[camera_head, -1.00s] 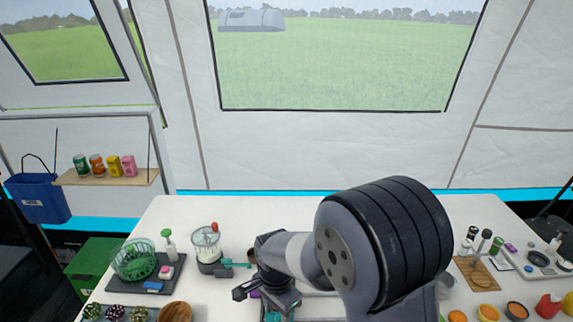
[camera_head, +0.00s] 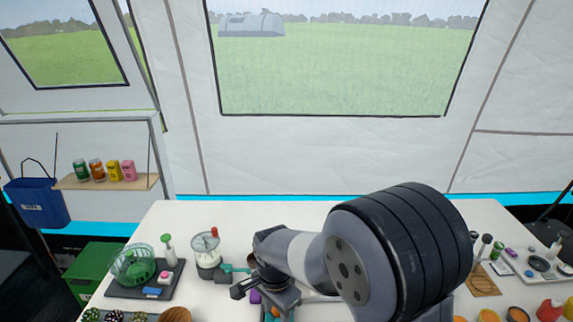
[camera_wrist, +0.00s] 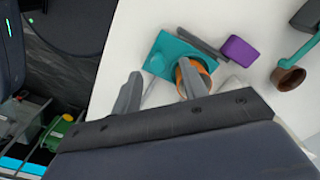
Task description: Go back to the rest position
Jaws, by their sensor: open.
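My gripper (camera_head: 264,293) hangs low over the white table (camera_head: 205,292) in the head view, with my large dark arm joint in front of it at the right. In the wrist view my gripper (camera_wrist: 160,84) has its two grey fingers apart, with nothing visibly held between them. A teal block-like item (camera_wrist: 172,50) and a brown-orange ring (camera_wrist: 200,68) show beyond the fingers. The right finger overlaps the ring in the picture; I cannot tell whether they touch. My arm hides much of the table's middle.
A clear blender-like jar (camera_head: 206,250) stands left of my gripper. A dark tray (camera_head: 140,285) holds a green basket (camera_head: 134,266) and a spray bottle (camera_head: 169,250). A wooden board (camera_head: 482,281) lies at the right. A purple block (camera_wrist: 239,49) is near the ring.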

